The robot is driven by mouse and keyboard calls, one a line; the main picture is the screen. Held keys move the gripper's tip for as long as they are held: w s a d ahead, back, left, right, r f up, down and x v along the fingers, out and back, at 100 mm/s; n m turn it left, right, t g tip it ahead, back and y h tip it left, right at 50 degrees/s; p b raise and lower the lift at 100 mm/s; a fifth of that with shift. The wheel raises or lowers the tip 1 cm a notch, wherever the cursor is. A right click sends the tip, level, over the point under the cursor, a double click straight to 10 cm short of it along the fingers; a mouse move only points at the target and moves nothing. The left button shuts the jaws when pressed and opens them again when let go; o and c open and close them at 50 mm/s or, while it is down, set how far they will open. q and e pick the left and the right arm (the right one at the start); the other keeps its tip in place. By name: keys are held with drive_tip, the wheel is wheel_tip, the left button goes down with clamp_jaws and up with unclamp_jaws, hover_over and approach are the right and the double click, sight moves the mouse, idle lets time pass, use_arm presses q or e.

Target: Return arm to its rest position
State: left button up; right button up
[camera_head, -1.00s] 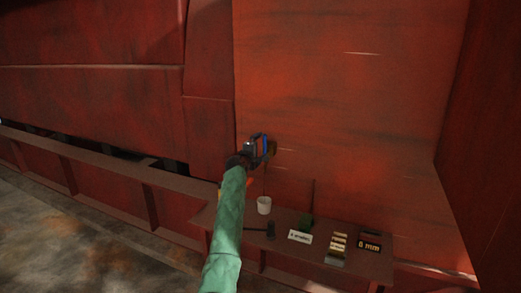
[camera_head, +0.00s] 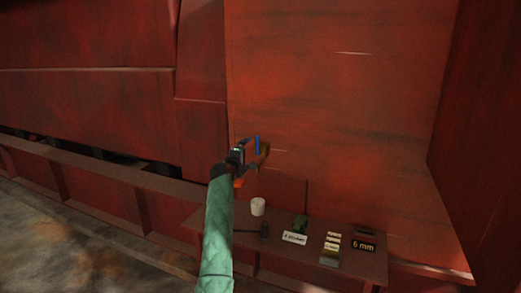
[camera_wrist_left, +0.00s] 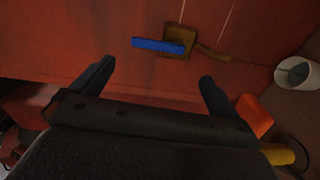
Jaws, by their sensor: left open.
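My left arm in its green sleeve comes up from the bottom in the head view. My left gripper (camera_head: 250,155) is at its end, in front of the red wall. In the left wrist view the left gripper (camera_wrist_left: 158,85) is open, its two fingers wide apart with nothing between them. A brown tool with a square plate (camera_wrist_left: 178,42) and a blue bar (camera_wrist_left: 158,46) is against the red wall beyond the fingertips, apart from them. In the head view the blue bar (camera_head: 257,145) shows just beyond the gripper. My right gripper is not in view.
A narrow table (camera_head: 375,269) stands below against the wall.

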use_arm(q)
drive_tip(key=s+a+f+m+g+y, duration=0.1)
drive_tip(key=s+f+m+g, duration=0.3)
drive_tip(key=s+f, duration=0.95)
drive_tip(key=s+f+m+g+y, duration=0.2)
drive_tip(key=s+f+m, duration=0.55)
drive_tip(key=f, duration=1.15)
drive_tip(key=s+a+f+m+g+y, duration=0.1)
drive_tip(key=s+f+m+g, duration=0.25)
drive_tip(key=s+f, duration=1.05)
drive_tip(key=s+f+g, duration=0.2)
drive_tip(key=s+f, duration=0.7)
drive_tip(key=s, duration=0.6)
drive_tip(key=s+a+f+g, duration=0.1)
drive_tip(key=s+f+g, duration=0.1)
drive_tip(key=s+f, duration=0.7)
drive_tip(key=s+f+g+y, duration=0.1)
drive_tip(key=s+f, duration=0.9)
drive_tip(key=s, duration=1.1)
drive_tip(key=shift+a+m+g, duration=0.4)
drive_tip(key=shift+g, duration=0.35)
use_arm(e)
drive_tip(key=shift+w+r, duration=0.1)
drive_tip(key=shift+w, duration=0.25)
